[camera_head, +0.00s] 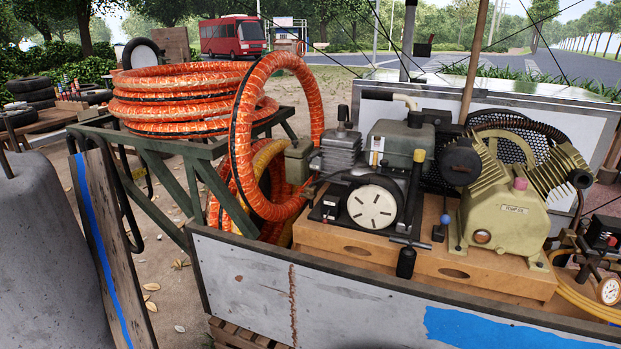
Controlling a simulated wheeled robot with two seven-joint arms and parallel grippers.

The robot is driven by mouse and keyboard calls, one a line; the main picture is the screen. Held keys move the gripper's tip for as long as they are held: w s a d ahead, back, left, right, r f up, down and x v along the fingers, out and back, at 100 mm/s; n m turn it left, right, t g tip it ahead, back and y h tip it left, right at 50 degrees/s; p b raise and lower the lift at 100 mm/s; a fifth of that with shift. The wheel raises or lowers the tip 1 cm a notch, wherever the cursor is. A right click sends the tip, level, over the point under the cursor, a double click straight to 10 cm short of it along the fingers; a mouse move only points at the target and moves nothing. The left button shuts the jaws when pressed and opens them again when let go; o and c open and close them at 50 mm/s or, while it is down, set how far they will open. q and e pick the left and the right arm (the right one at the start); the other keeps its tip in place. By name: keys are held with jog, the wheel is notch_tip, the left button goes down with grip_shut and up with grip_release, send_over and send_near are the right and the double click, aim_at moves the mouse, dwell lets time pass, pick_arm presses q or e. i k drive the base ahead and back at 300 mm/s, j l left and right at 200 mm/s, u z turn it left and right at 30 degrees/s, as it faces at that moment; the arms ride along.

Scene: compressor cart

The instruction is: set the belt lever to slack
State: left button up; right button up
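The compressor cart (290,285) fills the middle and right of the head view. On its wooden base (345,245) stand a small engine (375,205) and a cream pump (505,215). A short lever with a blue knob (445,219) stands roughly upright between engine and pump; it may be the belt lever, but no readable label confirms this. A black lever with a yellow tip (419,156) rises beside the engine, nearly upright. A black T-shaped handle (406,262) hangs at the base's front edge. Neither of my grippers is in view.
Orange hose coils (185,95) lie on a green metal rack (190,160), with another hose loop hanging beside the engine. A board with blue tape (100,240) leans by a grey concrete-like block (45,260) at left. A pressure gauge (608,291) sits far right.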

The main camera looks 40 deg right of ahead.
aim_at(444, 219)
jog(key=z, duration=2.05)
jog(key=l, duration=0.1)
